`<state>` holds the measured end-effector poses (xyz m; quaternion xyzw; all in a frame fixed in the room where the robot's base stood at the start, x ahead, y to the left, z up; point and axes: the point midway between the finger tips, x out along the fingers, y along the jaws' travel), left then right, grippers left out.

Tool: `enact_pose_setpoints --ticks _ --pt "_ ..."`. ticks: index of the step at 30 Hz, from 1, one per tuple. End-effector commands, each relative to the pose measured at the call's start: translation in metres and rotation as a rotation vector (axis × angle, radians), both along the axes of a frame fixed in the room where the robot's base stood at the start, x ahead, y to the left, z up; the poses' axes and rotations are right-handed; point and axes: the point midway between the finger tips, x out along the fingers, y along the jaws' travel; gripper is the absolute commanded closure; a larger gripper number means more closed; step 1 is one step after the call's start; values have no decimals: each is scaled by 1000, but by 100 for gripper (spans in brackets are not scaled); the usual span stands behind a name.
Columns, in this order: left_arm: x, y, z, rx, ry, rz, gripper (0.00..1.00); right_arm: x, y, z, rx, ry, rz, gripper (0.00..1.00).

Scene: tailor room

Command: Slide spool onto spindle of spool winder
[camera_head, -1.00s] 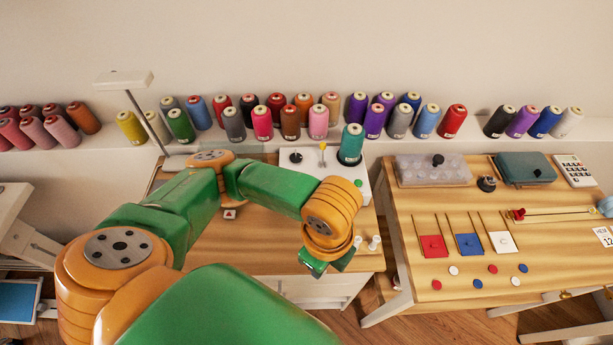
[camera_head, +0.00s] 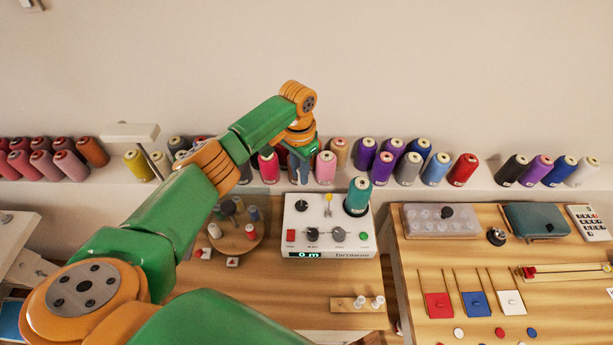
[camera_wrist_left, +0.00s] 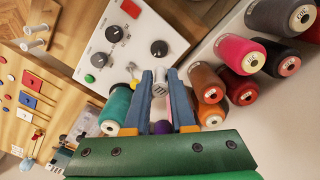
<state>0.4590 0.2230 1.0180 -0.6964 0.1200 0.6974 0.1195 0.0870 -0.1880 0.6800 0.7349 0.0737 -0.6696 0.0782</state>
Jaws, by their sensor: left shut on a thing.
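The white spool winder (camera_head: 292,240) stands at the middle of the wooden table, its display reading 0 m. A black round part (camera_head: 301,205) sits at its back left and a yellow-tipped post (camera_head: 328,197) right of it; I cannot tell for sure which is the spindle. My left gripper (camera_head: 299,166) is above and behind the winder, in front of the cone row. In the left wrist view the fingers (camera_wrist_left: 160,92) are shut on a small whitish spool (camera_wrist_left: 159,86), mostly hidden between them and apart from the winder (camera_wrist_left: 134,48). My right gripper is out of view.
A teal thread cone (camera_head: 357,196) stands on the winder's right side. Thread cones (camera_head: 385,168) line the shelf behind. A round wooden stand (camera_head: 237,240) with small spools is left of the winder. Two white spools (camera_head: 369,303) sit on a peg strip in front.

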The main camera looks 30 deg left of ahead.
Motion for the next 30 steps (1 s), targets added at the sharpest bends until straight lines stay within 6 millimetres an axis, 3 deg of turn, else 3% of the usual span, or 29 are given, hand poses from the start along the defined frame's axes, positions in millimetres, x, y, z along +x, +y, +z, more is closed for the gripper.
enact_pose_setpoints --ticks 18,30 --pt "-1 -1 -29 0 2 -3 100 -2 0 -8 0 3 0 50" --pt "-1 0 -50 2 2 -3 100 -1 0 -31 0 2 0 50"
